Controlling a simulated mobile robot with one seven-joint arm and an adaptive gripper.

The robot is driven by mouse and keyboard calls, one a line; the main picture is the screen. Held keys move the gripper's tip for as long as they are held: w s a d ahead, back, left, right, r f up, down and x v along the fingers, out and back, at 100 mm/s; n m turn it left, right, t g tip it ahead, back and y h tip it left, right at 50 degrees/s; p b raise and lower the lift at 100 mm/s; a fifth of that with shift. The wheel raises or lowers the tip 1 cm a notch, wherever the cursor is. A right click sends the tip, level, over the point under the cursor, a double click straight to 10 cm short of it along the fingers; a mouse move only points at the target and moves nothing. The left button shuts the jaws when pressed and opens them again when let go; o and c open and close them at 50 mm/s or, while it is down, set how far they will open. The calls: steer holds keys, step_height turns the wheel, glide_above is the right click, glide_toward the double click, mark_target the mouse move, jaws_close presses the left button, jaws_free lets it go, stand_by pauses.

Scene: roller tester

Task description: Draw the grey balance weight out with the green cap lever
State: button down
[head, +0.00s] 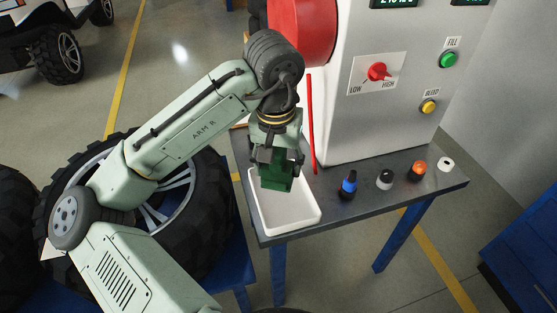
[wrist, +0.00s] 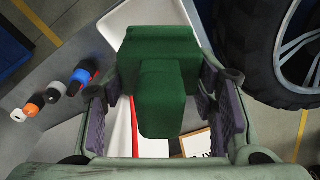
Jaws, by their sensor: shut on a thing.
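My gripper (head: 277,163) points down over the white tray at the left end of the bench and is shut on a dark green block-like piece, which I take for the green cap lever (head: 277,183). In the wrist view the green piece (wrist: 160,55) has a wide head and a narrower part between the jaws. It appears above the tray floor, though the gap is hard to judge. I cannot make out the grey balance weight in either view; the green piece and gripper hide part of the tray.
The white tray (head: 312,217) has raised walls. A red rod (head: 311,125) stands beside it, near the grey machine (head: 335,120).

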steer(key=shift+f+b, duration=1.2)
steer(key=shift+f, duration=1.05)
steer(key=shift+w+r+p, duration=0.15)
steer(key=shift+p, duration=0.55)
steer(key=shift+w+d+g+y+p, duration=0.1)
steer(key=shift+w+g+y+p, duration=0.2)
steer(key=shift+g+p, duration=1.05)
steer(key=shift+w+f, duration=0.2)
steer(key=g, duration=0.1)
steer(key=w+g, duration=0.1)
steer(key=g, duration=0.1)
steer(key=shift+d+f+y, duration=0.1)
steer(key=shift+y, duration=0.3)
steer(key=shift+r, duration=0.2)
